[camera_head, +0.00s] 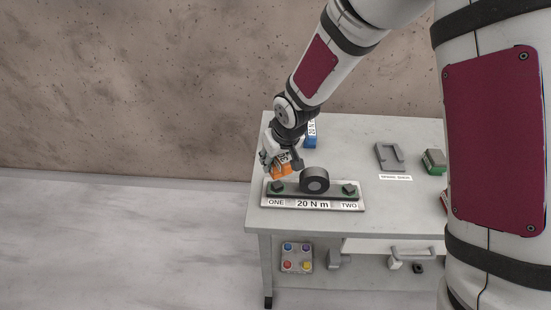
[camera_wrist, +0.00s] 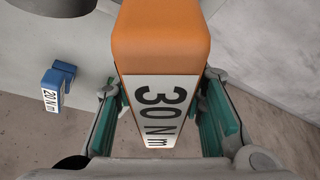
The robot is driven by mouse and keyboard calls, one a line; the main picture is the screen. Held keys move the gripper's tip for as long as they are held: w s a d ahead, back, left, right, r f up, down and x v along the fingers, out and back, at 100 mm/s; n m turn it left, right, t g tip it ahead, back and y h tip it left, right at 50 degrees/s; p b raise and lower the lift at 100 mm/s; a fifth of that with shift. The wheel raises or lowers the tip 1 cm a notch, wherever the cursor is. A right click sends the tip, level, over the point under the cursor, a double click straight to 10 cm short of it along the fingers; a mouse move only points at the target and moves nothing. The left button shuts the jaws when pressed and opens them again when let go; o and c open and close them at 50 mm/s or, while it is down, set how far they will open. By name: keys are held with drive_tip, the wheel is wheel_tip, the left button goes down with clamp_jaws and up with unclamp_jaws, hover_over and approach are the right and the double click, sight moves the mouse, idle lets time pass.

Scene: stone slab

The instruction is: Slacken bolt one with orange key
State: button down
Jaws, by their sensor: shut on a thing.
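The orange key (camera_head: 281,172) is a block with a white label; in the wrist view the label on the orange key (camera_wrist: 160,38) reads 30 N m. My gripper (camera_head: 282,163) is shut on it, with teal pads at both sides of the key in the wrist view (camera_wrist: 160,112). Bolt one (camera_head: 277,187) is a dark hex head at the left end of a plate marked ONE, 20 N m and TWO (camera_head: 335,206). The key is just above and behind bolt one in the picture; I cannot tell whether they touch. The key's lower end is hidden in the wrist view.
A dark round cylinder (camera_head: 315,181) stands mid-plate, right of the key, with bolt two (camera_head: 349,189) beyond. A blue key labelled 20 N m (camera_wrist: 53,87) is behind my gripper. A grey holder (camera_head: 389,157) and a green block (camera_head: 433,161) are on the right of the bench (camera_head: 355,130).

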sight(275, 175)
drive_tip(key=shift+w, duration=0.15)
drive_tip(key=shift+f, duration=0.4)
drive_tip(key=shift+f+b, duration=1.1)
drive_tip(key=shift+f, duration=1)
drive_tip(key=shift+f+b, duration=0.3)
drive_tip(key=shift+f, duration=0.55)
